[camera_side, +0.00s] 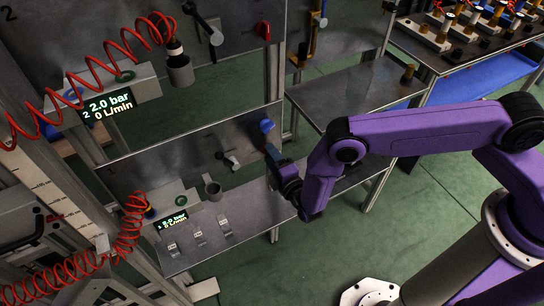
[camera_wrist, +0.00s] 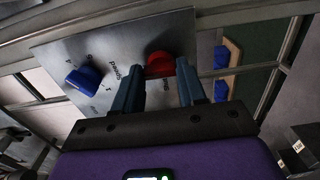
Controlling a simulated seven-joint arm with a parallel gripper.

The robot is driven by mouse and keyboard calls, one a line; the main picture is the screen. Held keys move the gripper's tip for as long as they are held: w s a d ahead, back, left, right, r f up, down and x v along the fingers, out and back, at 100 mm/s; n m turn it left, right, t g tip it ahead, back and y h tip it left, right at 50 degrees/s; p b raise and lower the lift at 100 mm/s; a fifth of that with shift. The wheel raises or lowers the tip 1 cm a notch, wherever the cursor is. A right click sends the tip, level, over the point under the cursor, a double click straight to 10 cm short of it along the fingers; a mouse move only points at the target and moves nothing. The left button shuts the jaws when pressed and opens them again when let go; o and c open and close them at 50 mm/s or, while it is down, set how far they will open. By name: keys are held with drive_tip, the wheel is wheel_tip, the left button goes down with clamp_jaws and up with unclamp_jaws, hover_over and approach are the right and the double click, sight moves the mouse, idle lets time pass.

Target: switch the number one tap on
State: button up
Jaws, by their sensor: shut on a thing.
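The lower panel (camera_side: 180,172) carries a blue knob (camera_side: 267,126) at its upper right and a lever handle (camera_side: 229,160) near its middle. In the wrist view the blue knob (camera_wrist: 83,80) sits left of my fingers, with a small "1" beside it. A red knob (camera_wrist: 160,60) lies between my fingertips; it is hidden behind my gripper in the side view. My gripper (camera_wrist: 160,70) is shut on the red knob, its two blue-grey fingers on either side. In the side view my gripper (camera_side: 275,158) is at the panel's right end, below the blue knob. Which control is the number one tap is unclear.
The upper panel (camera_side: 235,40), marked 2, has its own red knob (camera_side: 263,30) and lever (camera_side: 203,25). Red coiled hoses (camera_side: 75,80) hang at left. Lit displays (camera_side: 108,105) show bar and L/min. A metal bench (camera_side: 355,95) stands behind my gripper.

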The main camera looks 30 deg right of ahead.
drive_tip(key=o, duration=1.1)
drive_tip(key=shift+c, duration=0.2)
drive_tip(key=s, duration=1.7)
drive_tip(key=shift+s, duration=0.2)
